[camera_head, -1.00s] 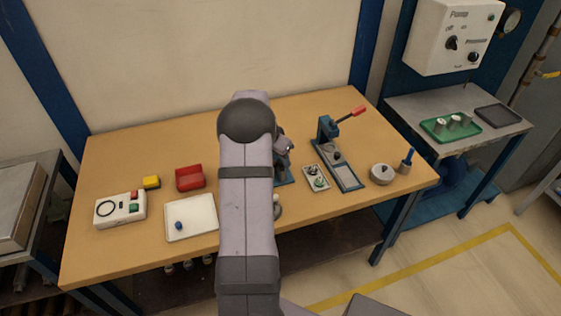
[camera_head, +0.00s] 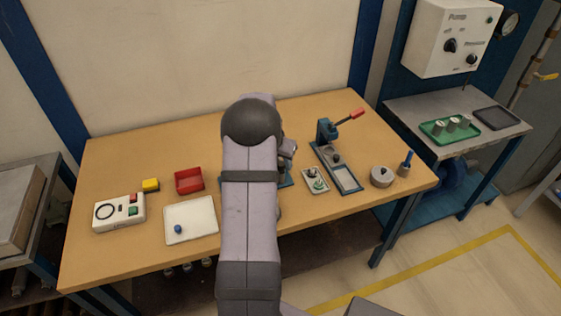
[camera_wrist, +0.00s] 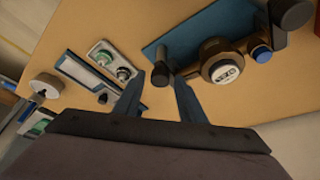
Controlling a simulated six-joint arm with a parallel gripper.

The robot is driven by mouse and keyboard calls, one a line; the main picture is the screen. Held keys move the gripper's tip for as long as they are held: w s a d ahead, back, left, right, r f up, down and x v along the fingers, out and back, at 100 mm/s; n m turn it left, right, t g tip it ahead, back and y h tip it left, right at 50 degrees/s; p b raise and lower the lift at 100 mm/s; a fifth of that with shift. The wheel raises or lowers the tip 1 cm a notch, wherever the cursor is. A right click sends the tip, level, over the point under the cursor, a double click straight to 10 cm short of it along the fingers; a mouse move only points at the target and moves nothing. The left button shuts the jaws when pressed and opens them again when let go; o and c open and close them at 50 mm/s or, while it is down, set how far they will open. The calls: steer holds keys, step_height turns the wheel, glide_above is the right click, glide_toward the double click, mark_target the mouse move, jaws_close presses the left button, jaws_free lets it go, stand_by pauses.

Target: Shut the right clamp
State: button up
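The wrist view shows a blue base plate (camera_wrist: 205,24) carrying a round brass-coloured meter (camera_wrist: 222,70) with a white dial. A dark clamp part with a round knob (camera_wrist: 162,75) stands left of the meter, on the side of the trays, which is the right side in the head view. Another dark clamp part (camera_wrist: 291,14) stands on the other side, beside a blue cap (camera_wrist: 262,54). My gripper (camera_wrist: 158,92) is open and empty, its fingertips close to the knob; I cannot tell if they touch it. In the head view my arm hides most of the fixture.
Right of my arm are a small parts tray (camera_head: 316,188), a blue press with a red handle (camera_head: 328,132), a grey round part (camera_head: 381,177) and a blue-handled tool (camera_head: 406,164). To the left are a white tray (camera_head: 200,228), a red bin (camera_head: 189,181) and a control box (camera_head: 115,214).

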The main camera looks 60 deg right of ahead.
steer(key=shift+r, duration=0.15)
steer(key=b+v, duration=0.2)
steer(key=v, duration=0.5)
stand_by(0.4)
stand_by(0.3)
steer(key=w+a+n+y, duration=0.1)
steer(key=w+a+n, duration=0.25)
steer(key=a, duration=0.65)
steer(key=w+a+f+n+t+y, duration=0.1)
steer(key=w+a+n, duration=0.25)
steer(key=a, duration=0.65)
steer(key=w+a+n+y, duration=0.15)
steer(key=w+a, duration=0.25)
steer(key=a, duration=0.5)
steer(key=s+a+f+n, duration=0.1)
steer(key=s+a+n, duration=0.2)
steer(key=a, duration=0.4)
steer(key=s+a+f+n+g+y, duration=0.1)
steer(key=s+a+n, duration=0.25)
steer(key=a, duration=0.35)
steer(key=s+a+f+n, duration=0.1)
steer(key=s+a+n, duration=0.25)
steer(key=a, duration=0.35)
step_height(320, 180, down, 40)
steer(key=b, duration=4)
steer(key=shift+m, duration=0.35)
